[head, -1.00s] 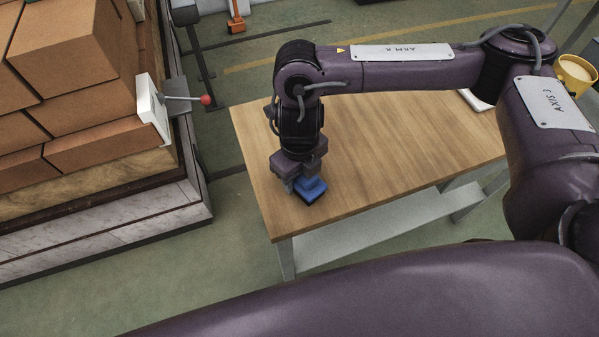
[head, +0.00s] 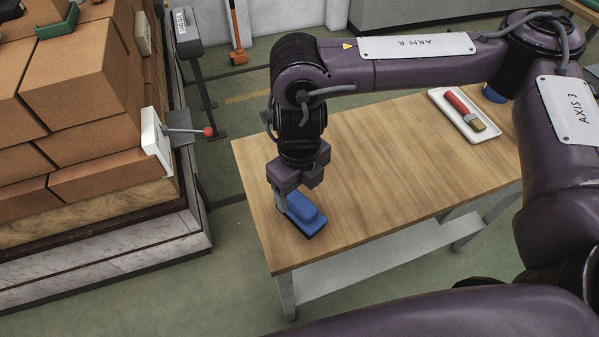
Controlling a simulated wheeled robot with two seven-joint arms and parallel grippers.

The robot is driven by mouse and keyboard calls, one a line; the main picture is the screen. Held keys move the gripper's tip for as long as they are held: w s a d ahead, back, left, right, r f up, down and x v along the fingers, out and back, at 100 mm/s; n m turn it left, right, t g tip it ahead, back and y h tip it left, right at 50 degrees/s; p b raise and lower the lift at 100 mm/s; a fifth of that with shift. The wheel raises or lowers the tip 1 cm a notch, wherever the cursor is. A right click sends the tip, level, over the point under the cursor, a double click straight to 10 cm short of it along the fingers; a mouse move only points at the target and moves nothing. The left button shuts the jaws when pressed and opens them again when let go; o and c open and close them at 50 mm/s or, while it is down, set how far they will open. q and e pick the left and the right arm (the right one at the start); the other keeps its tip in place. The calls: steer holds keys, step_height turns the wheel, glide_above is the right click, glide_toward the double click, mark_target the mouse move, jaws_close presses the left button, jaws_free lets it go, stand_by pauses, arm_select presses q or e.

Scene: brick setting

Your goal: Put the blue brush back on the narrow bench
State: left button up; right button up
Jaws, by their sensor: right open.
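The blue brush (head: 303,213) lies on the wooden top of the narrow bench (head: 380,190), near its left front corner. Its dark underside faces the bench top. My right gripper (head: 300,186) is right above the brush, pointing down, with its fingers apart. One finger reaches down by the brush's far left end; whether it touches the brush I cannot tell. My left gripper is not in view.
A stack of bricks (head: 70,90) on a pallet is at the left, with a red-knobbed lever (head: 208,132) sticking out towards the bench. The bench's middle is clear.

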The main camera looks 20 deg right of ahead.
mark_target(300, 201)
steer(key=shift+r, duration=1.95)
